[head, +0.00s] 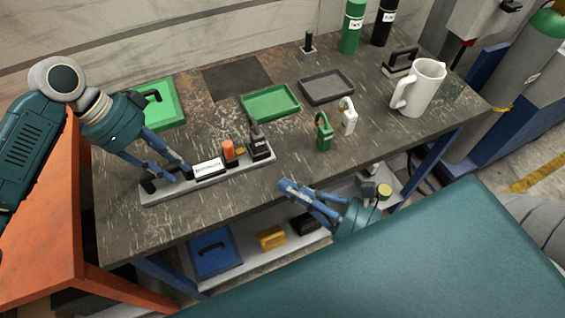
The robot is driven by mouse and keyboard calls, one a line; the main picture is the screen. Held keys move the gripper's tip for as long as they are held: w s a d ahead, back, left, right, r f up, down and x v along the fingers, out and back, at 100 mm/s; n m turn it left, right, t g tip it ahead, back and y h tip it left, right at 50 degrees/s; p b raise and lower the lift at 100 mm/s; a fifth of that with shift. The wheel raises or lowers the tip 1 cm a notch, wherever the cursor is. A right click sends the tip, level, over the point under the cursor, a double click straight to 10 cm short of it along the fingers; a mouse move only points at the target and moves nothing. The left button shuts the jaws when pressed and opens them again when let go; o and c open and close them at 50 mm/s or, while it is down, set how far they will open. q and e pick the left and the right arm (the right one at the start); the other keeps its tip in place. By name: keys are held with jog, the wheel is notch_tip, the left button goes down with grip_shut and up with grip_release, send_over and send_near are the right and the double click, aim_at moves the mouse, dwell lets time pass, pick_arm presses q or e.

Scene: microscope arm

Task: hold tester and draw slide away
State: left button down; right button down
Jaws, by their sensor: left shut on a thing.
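The tester (232,174) is a long light-grey base lying near the front edge of the table. It carries a white labelled block (209,169), an orange-red cylinder (228,150) and a black block with an upright handle (259,146) at its right end. I cannot tell for certain which part is the slide. My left gripper (170,174) is shut on a dark grip at the tester's left end; its fingers partly hide that grip. My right gripper (288,189) is apart from the tester, in front of its right end, near the table's front edge. Its finger gap is unclear.
A green tray (270,114), a dark grey tray (326,99), green (323,143) and white (348,122) padlock-like pieces and a white mug (427,72) stand on the table. A green lidded box (160,122) is behind my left arm. A lower shelf holds a blue box (214,240).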

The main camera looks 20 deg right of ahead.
pick_arm(q)
jog(key=c, duration=1.3)
grip_release()
jog(key=shift+r, duration=0.1)
